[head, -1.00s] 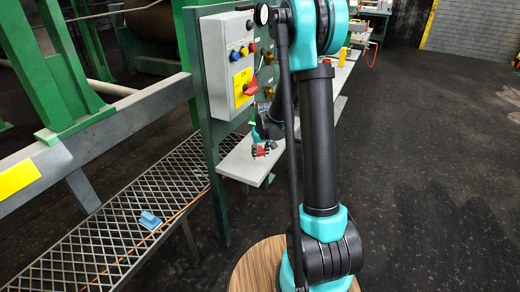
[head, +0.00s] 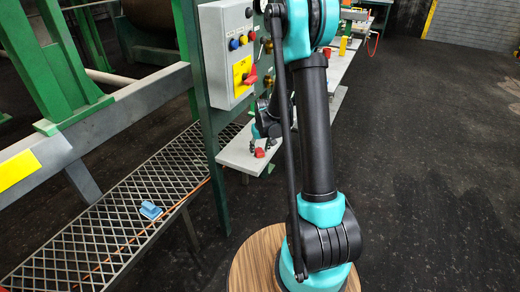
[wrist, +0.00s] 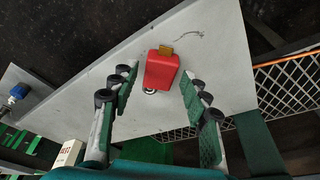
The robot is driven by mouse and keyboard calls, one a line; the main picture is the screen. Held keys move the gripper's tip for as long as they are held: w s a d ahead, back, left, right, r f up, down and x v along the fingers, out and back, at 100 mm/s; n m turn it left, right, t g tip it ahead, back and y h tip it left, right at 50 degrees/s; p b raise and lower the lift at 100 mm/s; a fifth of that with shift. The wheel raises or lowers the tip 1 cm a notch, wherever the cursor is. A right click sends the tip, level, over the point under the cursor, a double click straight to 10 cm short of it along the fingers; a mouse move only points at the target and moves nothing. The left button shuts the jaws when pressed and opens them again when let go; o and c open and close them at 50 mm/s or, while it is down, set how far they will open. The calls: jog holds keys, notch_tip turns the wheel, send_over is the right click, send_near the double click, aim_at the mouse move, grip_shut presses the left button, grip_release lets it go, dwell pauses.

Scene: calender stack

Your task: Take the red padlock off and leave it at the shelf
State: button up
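The red padlock (head: 259,153) rests on the pale grey shelf (head: 236,153) below the control box. In the wrist view the padlock (wrist: 160,70) lies on the shelf (wrist: 220,45) with a brass-coloured piece at its far end and a dark shackle loop at its near end. My gripper (wrist: 158,84) is open. Its two fingers stand on either side of the padlock, with a gap on each side. In the head view my gripper (head: 262,143) is small and just above the padlock, partly hidden by my arm.
The grey control box (head: 213,60) with coloured buttons and a red switch handle (head: 250,76) is on a green post just above the shelf. A mesh walkway (head: 110,225) with a blue object (head: 150,210) is at lower left. Dark open floor (head: 430,170) is to the right.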

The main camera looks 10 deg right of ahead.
jog(key=shift+o, duration=0.4)
jog(key=v, duration=1.2)
jog(key=s+d+f+m, duration=0.1)
jog(key=s, duration=1.1)
jog(key=s+d+f+t, duration=0.1)
jog(key=s+d, duration=0.1)
jog(key=s, duration=1.1)
jog(key=shift+s+m+h, duration=0.3)
jog(key=shift+s+m, duration=0.05)
jog(key=shift+m, duration=0.05)
